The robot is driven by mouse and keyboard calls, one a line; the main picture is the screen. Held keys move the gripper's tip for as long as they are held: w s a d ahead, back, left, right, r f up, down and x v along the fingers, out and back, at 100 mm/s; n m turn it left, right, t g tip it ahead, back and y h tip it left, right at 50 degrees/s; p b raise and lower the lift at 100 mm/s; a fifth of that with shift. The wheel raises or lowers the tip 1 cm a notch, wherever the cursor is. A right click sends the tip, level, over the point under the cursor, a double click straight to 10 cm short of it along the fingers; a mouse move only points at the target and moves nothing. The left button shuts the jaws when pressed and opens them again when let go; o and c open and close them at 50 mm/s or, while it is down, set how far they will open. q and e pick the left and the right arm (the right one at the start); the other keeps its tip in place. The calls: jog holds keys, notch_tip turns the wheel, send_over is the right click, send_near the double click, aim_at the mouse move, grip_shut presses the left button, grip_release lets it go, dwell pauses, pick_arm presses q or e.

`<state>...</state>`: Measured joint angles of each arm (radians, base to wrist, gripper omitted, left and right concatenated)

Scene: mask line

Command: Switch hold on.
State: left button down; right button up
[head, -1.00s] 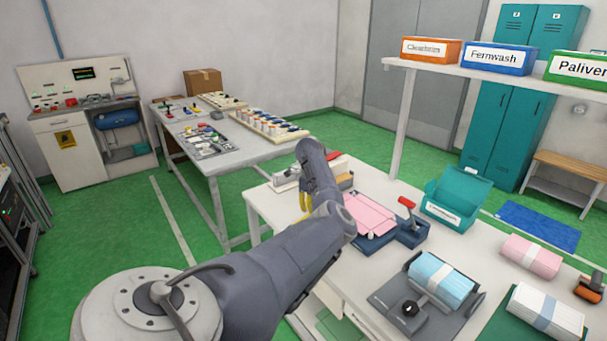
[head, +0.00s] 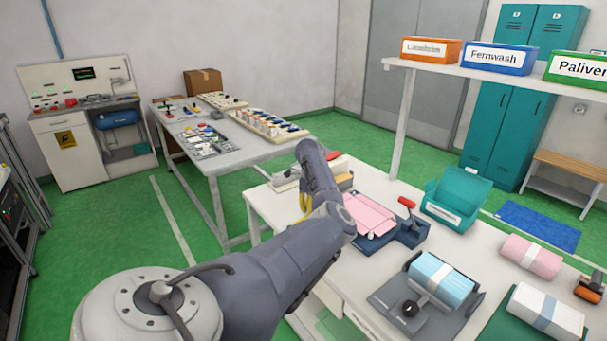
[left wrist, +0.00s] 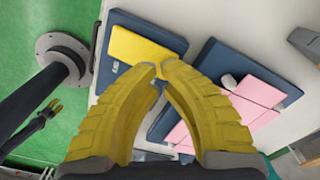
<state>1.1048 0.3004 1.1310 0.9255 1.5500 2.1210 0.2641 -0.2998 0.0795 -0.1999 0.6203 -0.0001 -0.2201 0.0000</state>
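I cannot pick out a switch marked hold in these views. My left gripper (left wrist: 157,70) is almost hidden behind its own arm in the head view, where a yellow finger (head: 304,202) shows. In the left wrist view its yellow fingertips come together with nothing seen between them. They are over the white table near a dark blue fixture with a yellow plate (left wrist: 142,50) and one with pink sheet material (left wrist: 255,96). A small white knob (left wrist: 228,81) is beside the pink. My right gripper (left wrist: 48,110) seems to show, small, at the left wrist view's left edge.
A red-handled lever (head: 406,202) stands beside the pink material. A teal box (head: 458,196), a fixture with a blue pack (head: 442,280) and a pink pack (head: 530,256) are on the table. A panel with buttons (head: 70,100) stands far left, behind green floor.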

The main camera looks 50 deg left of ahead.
pick_arm(q)
jog(key=shift+f, duration=2.05)
dwell(1.9)
jog(key=shift+r, duration=3.5)
